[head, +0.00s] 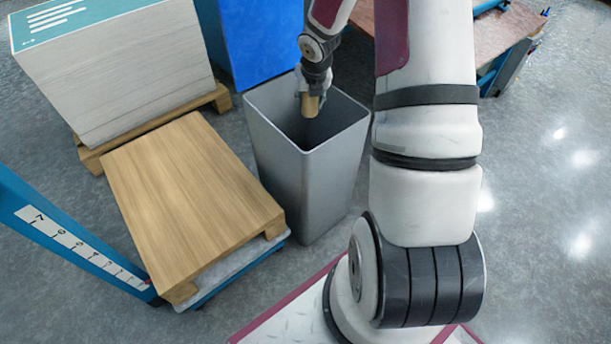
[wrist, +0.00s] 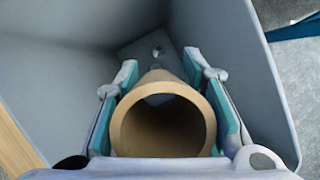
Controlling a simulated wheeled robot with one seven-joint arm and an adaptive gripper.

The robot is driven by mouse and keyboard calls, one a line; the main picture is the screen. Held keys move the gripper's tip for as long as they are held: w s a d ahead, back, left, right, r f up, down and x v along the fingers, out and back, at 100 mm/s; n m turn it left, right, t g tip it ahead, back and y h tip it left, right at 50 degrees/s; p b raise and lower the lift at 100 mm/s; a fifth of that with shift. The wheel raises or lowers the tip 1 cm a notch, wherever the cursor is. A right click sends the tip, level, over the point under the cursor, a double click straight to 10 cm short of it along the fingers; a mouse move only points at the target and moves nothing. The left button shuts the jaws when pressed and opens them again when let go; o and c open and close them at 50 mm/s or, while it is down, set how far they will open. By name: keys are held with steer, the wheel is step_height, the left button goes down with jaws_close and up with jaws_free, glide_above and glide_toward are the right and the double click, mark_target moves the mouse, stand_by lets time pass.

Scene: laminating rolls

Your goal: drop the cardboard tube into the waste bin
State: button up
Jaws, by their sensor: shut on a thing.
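The cardboard tube (head: 311,106) is a short tan hollow roll. In the wrist view the tube (wrist: 163,118) sits between the two finger pads, its round open end toward the camera. My gripper (head: 314,92) is shut on it and holds it over the mouth of the waste bin. The waste bin (head: 318,190) is a tall grey open-topped box standing on the floor. In the wrist view the bin's inner walls (wrist: 60,75) surround the gripper, and its floor shows below the tube. How deep the tube's lower end reaches is hard to tell.
A wooden board on a pallet (head: 185,190) stands left of the bin, with a blue post (head: 75,240) in front. A large paper stack (head: 120,75) and a blue box (head: 258,40) are behind. A brown-topped table (head: 490,40) is at the back right. The floor at right is clear.

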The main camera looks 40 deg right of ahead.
steer(key=o, duration=1.1)
steer(key=shift+c, duration=0.2)
steer(key=v, duration=1.2)
steer(key=shift+a, duration=0.1)
